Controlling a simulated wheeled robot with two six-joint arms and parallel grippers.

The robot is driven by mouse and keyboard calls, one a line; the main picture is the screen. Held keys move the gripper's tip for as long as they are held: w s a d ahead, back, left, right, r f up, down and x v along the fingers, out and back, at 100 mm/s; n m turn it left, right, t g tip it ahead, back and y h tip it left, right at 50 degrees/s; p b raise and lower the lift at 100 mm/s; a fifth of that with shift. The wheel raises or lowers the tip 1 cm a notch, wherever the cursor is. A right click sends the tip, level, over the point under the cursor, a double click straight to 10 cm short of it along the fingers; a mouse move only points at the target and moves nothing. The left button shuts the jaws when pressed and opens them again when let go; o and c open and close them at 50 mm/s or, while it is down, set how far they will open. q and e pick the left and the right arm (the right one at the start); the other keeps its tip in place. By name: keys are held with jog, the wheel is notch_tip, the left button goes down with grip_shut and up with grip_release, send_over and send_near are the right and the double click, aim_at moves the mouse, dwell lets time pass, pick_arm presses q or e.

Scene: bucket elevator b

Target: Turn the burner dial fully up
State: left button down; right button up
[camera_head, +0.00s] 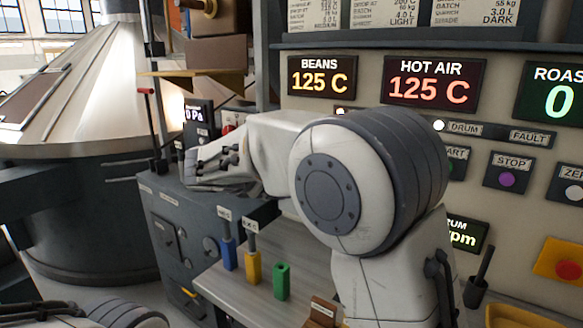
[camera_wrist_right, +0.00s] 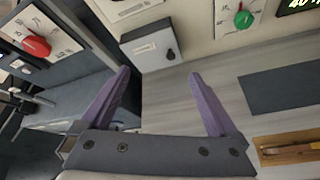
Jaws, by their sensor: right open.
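A round red dial (camera_wrist_right: 38,46) with a pale pointer sits on a white plate at the upper left of the right wrist view. A green dial (camera_wrist_right: 243,18) sits on a white scale plate at the top right of that view. I cannot read which one is labelled burner. My right gripper (camera_wrist_right: 158,73) is open and empty, its purple fingers spread apart, clear of both dials. In the head view my right arm reaches leftward across the middle and hides part of the panel; its fingers are not clear there. My left gripper is out of view.
A grey box with a black knob (camera_wrist_right: 150,46) stands just beyond the fingers. Blue (camera_head: 229,255), yellow (camera_head: 253,267) and green (camera_head: 282,282) holders stand on the bench (camera_head: 235,291). The hot air display (camera_head: 433,83) and the beans display (camera_head: 322,76) both read 125 C.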

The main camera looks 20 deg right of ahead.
pick_arm(q)
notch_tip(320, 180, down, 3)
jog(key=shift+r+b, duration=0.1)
jog(key=shift+b, duration=0.3)
pick_arm(e)
jog(key=w+d+r+n+t+h, duration=0.1)
jog(key=w+d+r+n+h, duration=0.1)
jog(key=w+d, duration=0.3)
jog(key=w+d+r+n+t+h, duration=0.2)
jog(key=w+d, duration=0.4)
jog(key=w, duration=0.5)
jog(key=shift+w+d+r+t, duration=0.2)
jog(key=shift+w+d+t, duration=0.1)
jog(key=shift+c, duration=0.3)
